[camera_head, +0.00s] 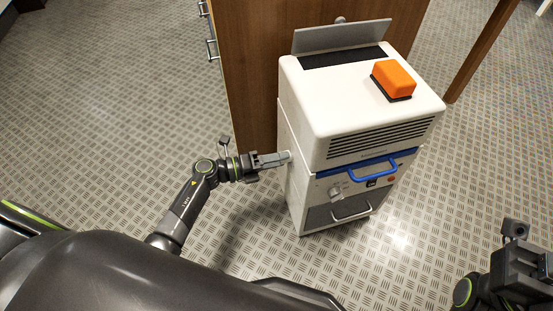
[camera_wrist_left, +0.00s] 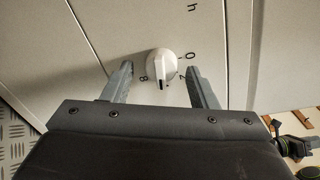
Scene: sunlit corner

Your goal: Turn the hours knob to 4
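The hours knob (camera_wrist_left: 161,64) is a white round knob with a raised grip on the machine's pale side panel. In the head view my left gripper (camera_head: 275,160) reaches the left side of the white machine (camera_head: 330,90). My right gripper (camera_head: 520,270) is partly seen at the lower right; its fingers are unclear.
The machine's front has a blue handle (camera_head: 373,171), another knob (camera_head: 335,191) and a grey lower handle (camera_head: 351,214). An orange block (camera_head: 393,78) sits on top, before a raised grey flap (camera_head: 341,36). A wooden cabinet (camera_head: 247,70) stands behind. Patterned floor around is clear.

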